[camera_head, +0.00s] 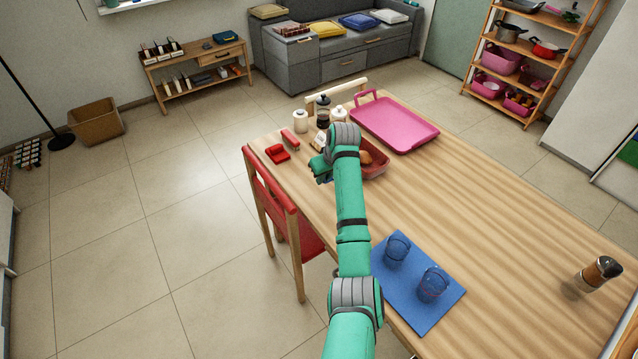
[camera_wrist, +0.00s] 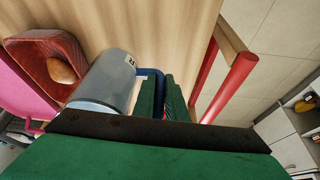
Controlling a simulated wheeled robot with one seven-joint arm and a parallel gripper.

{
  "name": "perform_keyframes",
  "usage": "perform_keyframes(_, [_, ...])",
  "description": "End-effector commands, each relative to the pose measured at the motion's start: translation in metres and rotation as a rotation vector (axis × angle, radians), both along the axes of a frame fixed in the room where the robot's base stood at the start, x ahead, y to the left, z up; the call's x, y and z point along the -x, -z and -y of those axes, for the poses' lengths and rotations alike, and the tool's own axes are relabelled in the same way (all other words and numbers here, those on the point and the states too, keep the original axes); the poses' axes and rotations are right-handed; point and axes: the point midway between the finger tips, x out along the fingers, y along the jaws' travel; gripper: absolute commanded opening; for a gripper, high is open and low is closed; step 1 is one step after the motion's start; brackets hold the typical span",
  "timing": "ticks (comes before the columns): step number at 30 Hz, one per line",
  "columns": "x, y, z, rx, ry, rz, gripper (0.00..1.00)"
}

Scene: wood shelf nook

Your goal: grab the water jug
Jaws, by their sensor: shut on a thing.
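The water jug (camera_wrist: 105,82) is a clear, greyish cylinder with a blue handle (camera_wrist: 153,73), beside the red basket in the wrist view. My gripper (camera_wrist: 164,95) has its green fingers shut on the handle, at the side of the jug nearer the table edge. In the head view my gripper (camera_head: 321,170) is over the table's left edge. My wrist and arm hide most of the jug there. I cannot tell whether the jug's base touches the table.
A red basket (camera_head: 378,168) with bread stands right beside the jug. A pink tray (camera_head: 395,125) lies behind it. Dark and white jars stand at the far end. A red chair (camera_head: 271,190) is against the table's left edge. Two blue glasses stand on a blue mat (camera_head: 416,316) nearer me.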

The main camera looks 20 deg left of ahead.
Motion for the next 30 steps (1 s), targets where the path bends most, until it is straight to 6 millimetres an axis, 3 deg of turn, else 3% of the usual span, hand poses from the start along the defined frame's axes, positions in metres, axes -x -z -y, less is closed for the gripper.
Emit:
perform_keyframes(13, [-0.020,-0.037,0.023,-0.002,0.001,0.004,0.00])
perform_keyframes(30, [-0.051,-0.058,0.061,0.000,0.000,0.004,0.00])
